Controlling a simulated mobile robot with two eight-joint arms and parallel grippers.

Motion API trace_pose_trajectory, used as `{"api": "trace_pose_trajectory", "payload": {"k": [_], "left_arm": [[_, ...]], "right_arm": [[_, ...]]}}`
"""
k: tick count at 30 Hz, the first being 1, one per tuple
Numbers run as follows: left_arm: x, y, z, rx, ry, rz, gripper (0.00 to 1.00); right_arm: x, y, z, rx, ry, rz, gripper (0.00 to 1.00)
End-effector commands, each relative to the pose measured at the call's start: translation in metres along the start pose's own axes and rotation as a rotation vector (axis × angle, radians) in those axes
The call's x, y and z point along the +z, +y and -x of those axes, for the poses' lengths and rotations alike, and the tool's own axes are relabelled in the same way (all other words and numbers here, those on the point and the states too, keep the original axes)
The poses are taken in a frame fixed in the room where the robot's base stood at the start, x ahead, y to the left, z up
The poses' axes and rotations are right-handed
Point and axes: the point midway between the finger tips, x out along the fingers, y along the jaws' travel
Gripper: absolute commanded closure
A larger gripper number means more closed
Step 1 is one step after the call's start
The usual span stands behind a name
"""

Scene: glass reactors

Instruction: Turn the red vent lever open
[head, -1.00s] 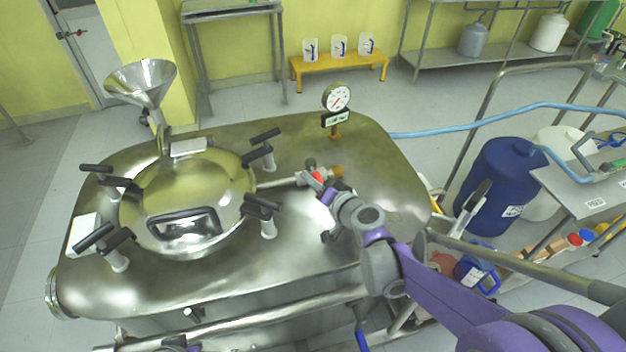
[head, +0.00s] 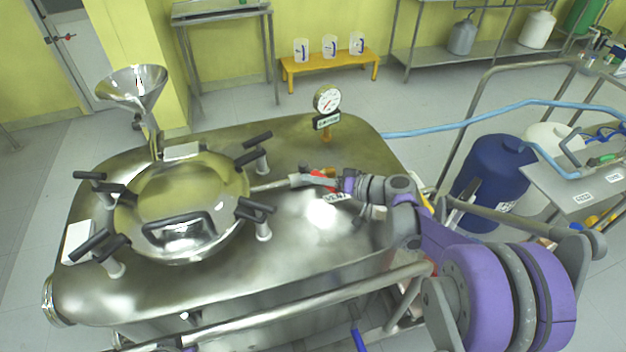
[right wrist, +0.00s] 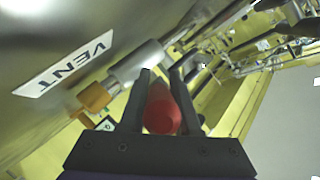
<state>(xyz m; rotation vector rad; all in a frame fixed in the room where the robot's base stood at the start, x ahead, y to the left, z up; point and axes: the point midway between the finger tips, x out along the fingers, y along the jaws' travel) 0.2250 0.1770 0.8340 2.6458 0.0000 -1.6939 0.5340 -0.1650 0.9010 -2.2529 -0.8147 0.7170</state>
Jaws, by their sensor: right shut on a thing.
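The red vent lever (right wrist: 162,112) sits between the two fingers of my right gripper (right wrist: 165,85) in the right wrist view. The fingers are shut on it. In the head view a bit of the red lever (head: 318,174) shows on the steel vessel top (head: 290,240), right of the round hatch, with my right gripper (head: 336,182) at it. A white VENT label (right wrist: 65,66) lies beside the valve's steel pipe (right wrist: 137,62), which has a brass-coloured fitting (right wrist: 92,97). My left gripper is not clearly seen.
The domed hatch (head: 180,200) with several black-handled clamps stands left of the lever. A pressure gauge (head: 327,99) stands behind it. A steel funnel (head: 132,87) is at the back left. A blue drum (head: 492,178) and a steel rail are at the right.

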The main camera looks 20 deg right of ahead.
Motion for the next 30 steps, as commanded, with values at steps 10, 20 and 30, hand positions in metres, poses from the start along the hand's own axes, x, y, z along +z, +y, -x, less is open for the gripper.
{"api": "trace_pose_trajectory", "payload": {"k": [10,20,30], "left_arm": [[-0.0001,0.0000,0.0002,0.000,0.000,0.000,1.00],[-0.0001,0.0000,0.0002,0.000,0.000,0.000,1.00],[0.0000,0.0000,0.0001,0.000,0.000,0.000,1.00]], "right_arm": [[-0.0013,0.0013,0.0007,-0.013,-0.015,0.005,1.00],[-0.0012,0.0012,0.0005,-0.013,-0.014,0.005,0.39],[-0.0006,0.0017,0.0004,-0.011,-0.015,0.006,0.39]]}}
